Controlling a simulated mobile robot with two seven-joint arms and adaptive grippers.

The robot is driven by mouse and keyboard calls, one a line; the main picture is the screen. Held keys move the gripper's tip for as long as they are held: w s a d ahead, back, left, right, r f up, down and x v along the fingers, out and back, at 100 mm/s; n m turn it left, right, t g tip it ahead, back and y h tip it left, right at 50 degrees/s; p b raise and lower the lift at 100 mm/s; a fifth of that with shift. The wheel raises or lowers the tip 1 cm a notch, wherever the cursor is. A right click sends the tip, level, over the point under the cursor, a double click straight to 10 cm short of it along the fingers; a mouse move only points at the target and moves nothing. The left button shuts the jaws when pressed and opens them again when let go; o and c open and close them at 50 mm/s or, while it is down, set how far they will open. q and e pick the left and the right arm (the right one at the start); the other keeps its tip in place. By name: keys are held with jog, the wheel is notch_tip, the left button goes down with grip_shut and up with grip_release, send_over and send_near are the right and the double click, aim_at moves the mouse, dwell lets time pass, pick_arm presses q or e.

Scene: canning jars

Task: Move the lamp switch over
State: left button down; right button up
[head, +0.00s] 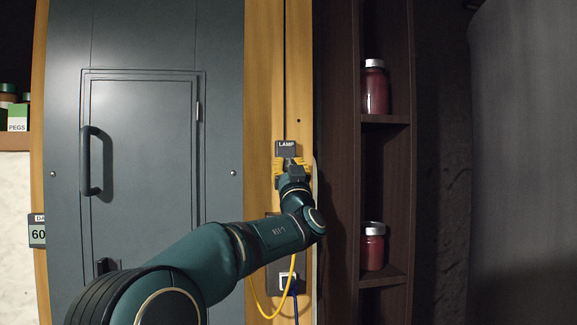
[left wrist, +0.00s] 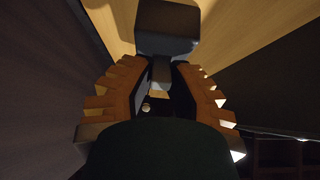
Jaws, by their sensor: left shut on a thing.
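The lamp switch (head: 286,148) is a dark box labelled LAMP, fixed on the wooden post right of the grey door. My left gripper (head: 291,163), with yellow fingers, is at its lower edge and covers the lower part. In the left wrist view the switch box (left wrist: 167,28) is at the top, and a small lever (left wrist: 161,71) reaches down from it between the fingers. My left gripper (left wrist: 160,85) is shut on this lever. Which way the lever is set I cannot tell. My right gripper is in neither view.
A grey door (head: 142,150) with a dark handle (head: 90,160) stands left of the post. A dark shelf at right holds red jars (head: 374,90) (head: 373,250). A yellow cable (head: 268,312) loops below my arm near a socket (head: 288,281).

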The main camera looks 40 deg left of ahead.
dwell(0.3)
pick_arm(q)
jog(key=c, duration=0.9)
grip_release()
jog(key=shift+s+d+f, duration=0.25)
jog(key=shift+d+f, duration=0.05)
jog(key=s+d, duration=0.7)
jog(key=d, duration=0.2)
jog(key=shift+s+d, duration=0.25)
jog(key=shift+s, duration=0.05)
